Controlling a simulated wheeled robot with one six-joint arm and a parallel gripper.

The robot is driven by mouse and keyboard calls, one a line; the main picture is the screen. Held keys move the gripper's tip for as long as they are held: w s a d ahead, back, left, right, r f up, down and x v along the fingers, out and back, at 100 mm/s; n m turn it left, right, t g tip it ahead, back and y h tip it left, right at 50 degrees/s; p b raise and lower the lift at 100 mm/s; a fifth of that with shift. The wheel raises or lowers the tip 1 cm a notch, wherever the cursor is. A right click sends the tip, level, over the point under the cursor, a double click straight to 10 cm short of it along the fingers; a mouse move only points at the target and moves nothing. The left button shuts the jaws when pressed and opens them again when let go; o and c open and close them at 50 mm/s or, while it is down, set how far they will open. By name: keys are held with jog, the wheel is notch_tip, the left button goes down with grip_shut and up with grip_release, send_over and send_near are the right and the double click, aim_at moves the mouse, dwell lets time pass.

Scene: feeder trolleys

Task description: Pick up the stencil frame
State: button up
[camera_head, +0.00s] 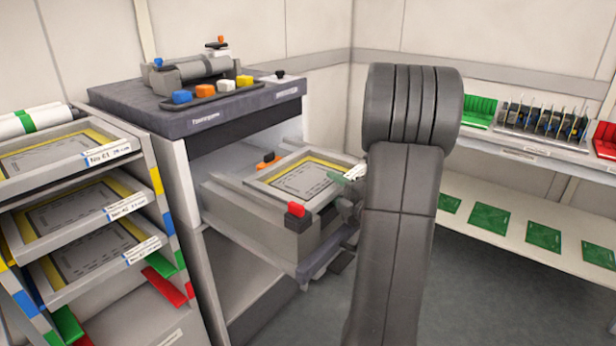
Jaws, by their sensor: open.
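A stencil frame (298,179), pale with a yellow inner border and a grey perforated sheet, lies flat in the pulled-out drawer of the grey cabinet. A white label shows at its right edge. Other similar stencil frames lie on the rack at the left, on the top (62,150), middle (72,207) and lower (92,252) shelves. My gripper (346,207) is at the right side of the drawer, beside the labelled edge of the frame. It is open; my arm hides much of it, and contact with the frame cannot be told.
The cabinet top (215,108) carries a roller device and coloured blocks. At the right, a shelf (500,205) holds green boards, with a rack of cards (545,120) above. Grey floor is clear between.

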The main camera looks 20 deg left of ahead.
jog(key=shift+w+a, duration=0.1)
grip_shut()
jog(key=shift+r, duration=0.15)
